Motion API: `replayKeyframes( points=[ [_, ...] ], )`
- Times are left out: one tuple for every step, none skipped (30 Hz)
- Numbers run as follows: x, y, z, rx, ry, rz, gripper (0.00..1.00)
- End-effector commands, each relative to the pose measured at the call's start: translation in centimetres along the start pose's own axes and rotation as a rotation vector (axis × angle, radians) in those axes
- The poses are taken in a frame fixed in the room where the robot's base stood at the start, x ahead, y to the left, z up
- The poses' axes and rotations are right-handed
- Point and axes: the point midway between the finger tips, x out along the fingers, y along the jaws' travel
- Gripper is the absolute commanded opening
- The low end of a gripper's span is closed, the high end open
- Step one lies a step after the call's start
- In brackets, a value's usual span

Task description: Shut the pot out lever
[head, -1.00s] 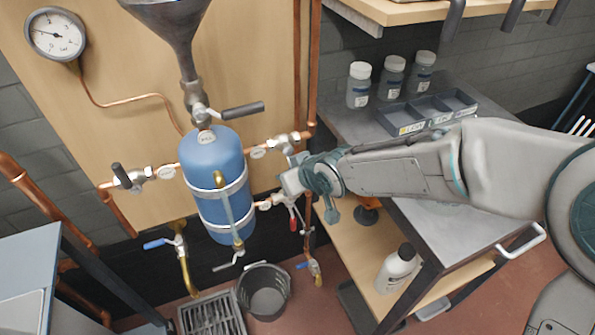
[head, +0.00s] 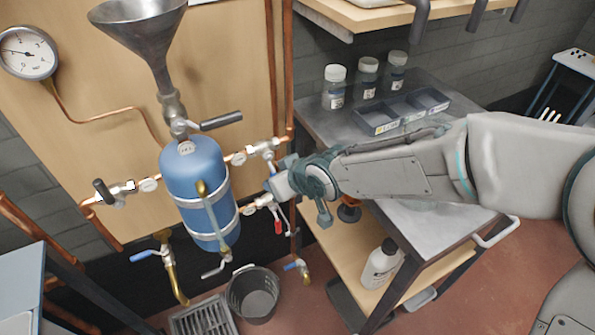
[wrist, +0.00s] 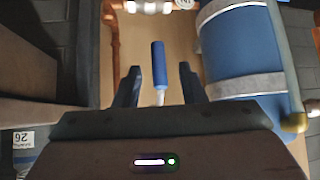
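The blue pot (head: 195,185) is strapped upright to the wooden panel and also fills the right of the wrist view (wrist: 240,45). A blue-handled lever (wrist: 159,63) lies between my gripper's two dark fingers (wrist: 160,80), which are apart with a gap on each side. In the head view my gripper (head: 274,184) is just right of the pot, beside its right-hand pipes, and hides part of the lever. A red-handled lever (head: 278,226) hangs just below my gripper. The tags are too small to tell which lever is the pot out one.
A valve with a dark handle (head: 221,120) sits under the funnel (head: 140,30). A vertical copper pipe (head: 289,70) runs close by my gripper. A cart (head: 420,225) with bottles and a divided tray (head: 402,112) stands right, under my arm. A bucket (head: 253,293) stands below.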

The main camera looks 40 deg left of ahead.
Motion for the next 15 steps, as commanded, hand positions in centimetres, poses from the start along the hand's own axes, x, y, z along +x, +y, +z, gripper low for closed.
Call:
replayKeyframes(
  points=[
    [-1.1, 0.1, -0.2, 0.001, 0.0, 0.003, 0.37],
    [-1.5, 0.1, -0.3, 0.0, 0.0, 0.003, 0.37],
    [-2.0, 0.1, -0.2, -0.001, -0.001, 0.003, 0.37],
    [-2.4, 0.1, -0.2, 0.0, -0.001, 0.003, 0.37],
    [-2.7, 0.1, -0.3, 0.0, -0.001, 0.002, 0.37],
    [-3.2, 0.1, -0.3, 0.0, -0.001, 0.002, 0.37],
    [-3.6, 0.1, -0.3, 0.0, -0.001, 0.001, 0.37],
    [-4.0, 0.1, -0.2, 0.0, -0.001, 0.002, 0.37],
    [-4.5, 0.1, -0.3, 0.0, -0.001, 0.002, 0.37],
    [-4.8, 0.1, -0.2, 0.0, -0.001, 0.002, 0.37],
    [-5.2, 0.0, -0.3, 0.0, -0.002, 0.002, 0.37],
    [-5.7, 0.0, -0.3, 0.0, -0.002, 0.001, 0.37],
    [-6.0, 0.1, -0.3, 0.0, -0.001, 0.001, 0.37],
    [-6.4, 0.0, -0.3, 0.0, -0.001, 0.001, 0.37],
    [-6.9, 0.0, -0.3, 0.0, -0.002, 0.001, 0.37]
  ],
)
